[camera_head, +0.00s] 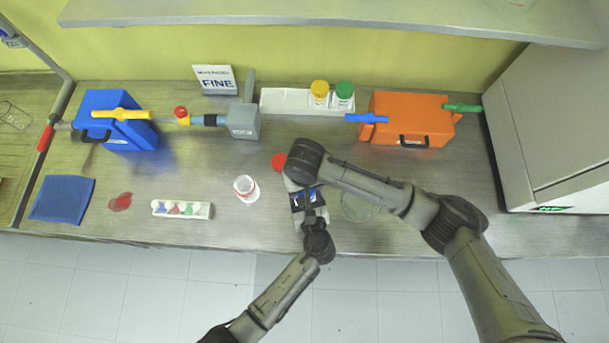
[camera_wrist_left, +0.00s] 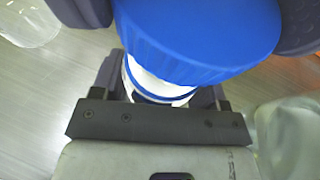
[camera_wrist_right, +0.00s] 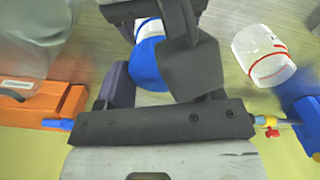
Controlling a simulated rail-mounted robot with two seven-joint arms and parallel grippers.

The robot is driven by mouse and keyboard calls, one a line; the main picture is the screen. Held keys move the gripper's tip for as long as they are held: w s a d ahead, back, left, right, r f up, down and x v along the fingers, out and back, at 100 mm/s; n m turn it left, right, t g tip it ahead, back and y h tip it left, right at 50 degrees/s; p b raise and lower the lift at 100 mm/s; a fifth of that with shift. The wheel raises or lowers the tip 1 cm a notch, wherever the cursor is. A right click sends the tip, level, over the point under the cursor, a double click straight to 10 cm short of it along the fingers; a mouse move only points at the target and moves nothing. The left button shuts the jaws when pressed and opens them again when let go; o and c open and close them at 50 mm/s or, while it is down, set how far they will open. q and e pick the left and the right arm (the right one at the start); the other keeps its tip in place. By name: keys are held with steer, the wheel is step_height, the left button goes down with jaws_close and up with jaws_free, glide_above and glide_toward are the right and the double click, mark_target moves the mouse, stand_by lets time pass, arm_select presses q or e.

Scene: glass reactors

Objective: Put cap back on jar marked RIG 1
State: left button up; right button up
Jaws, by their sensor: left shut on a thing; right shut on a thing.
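A white jar with a blue band (camera_wrist_left: 160,92) stands upright in my left gripper (camera_head: 308,212), whose fingers are shut around its body. A blue cap (camera_wrist_left: 200,35) is over the jar's mouth, with a white strip showing below its rim. I cannot tell whether it is seated. My right gripper (camera_head: 300,180) comes from above and is shut on the cap, which also shows in the right wrist view (camera_wrist_right: 148,65). The arms hide most of the jar in the head view. No RIG 1 marking is readable.
A white jar with red bands (camera_head: 246,188) stands uncapped to the left, and a red cap (camera_head: 279,161) lies behind. A clear glass vessel (camera_head: 358,207) is close on the right. Yellow-capped (camera_head: 319,92) and green-capped (camera_head: 343,93) jars, a blue box (camera_head: 125,135) and an orange box (camera_head: 405,105) stand behind.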

steer(key=shift+f, duration=0.1)
steer(key=shift+f, duration=0.8)
steer(key=shift+f, duration=0.55)
arm_select(q)
steer(key=c, duration=0.5)
steer(key=shift+o, duration=0.2)
arm_select(e)
steer(key=m, duration=0.3)
steer(key=o, duration=0.9)
